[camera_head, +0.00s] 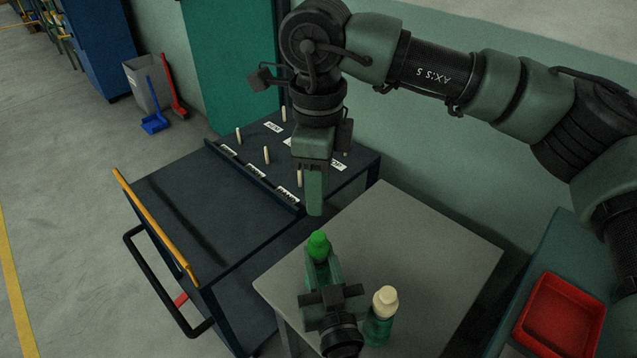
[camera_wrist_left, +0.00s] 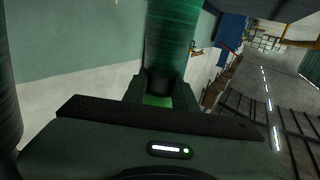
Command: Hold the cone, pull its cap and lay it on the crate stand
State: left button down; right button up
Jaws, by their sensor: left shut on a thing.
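No plain cone shape shows. What my left gripper (camera_head: 322,272) holds is a green bottle-like body with a bright green cap (camera_head: 318,243) on top. In the left wrist view the green body (camera_wrist_left: 170,40) stands between the fingers of my left gripper (camera_wrist_left: 160,88), which is shut on it. My right gripper (camera_head: 314,205) points down just above the green cap, apart from it as far as I can tell. Its fingers overlap from this side, so their opening is hidden. I cannot tell which surface is the crate stand.
A green bottle with a cream cap (camera_head: 384,300) stands right of my left gripper on the grey table (camera_head: 430,235). A dark cart (camera_head: 190,200) with labelled pegs stands to the left. A red bin (camera_head: 562,318) is at lower right. The table's right part is clear.

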aim_at(319, 236)
notch_tip(319, 236, down, 12)
jog(key=shift+r+n, duration=0.25)
jog(key=shift+n, duration=0.85)
grip_shut()
jog(key=shift+r, duration=0.2)
jog(key=shift+r, duration=0.95)
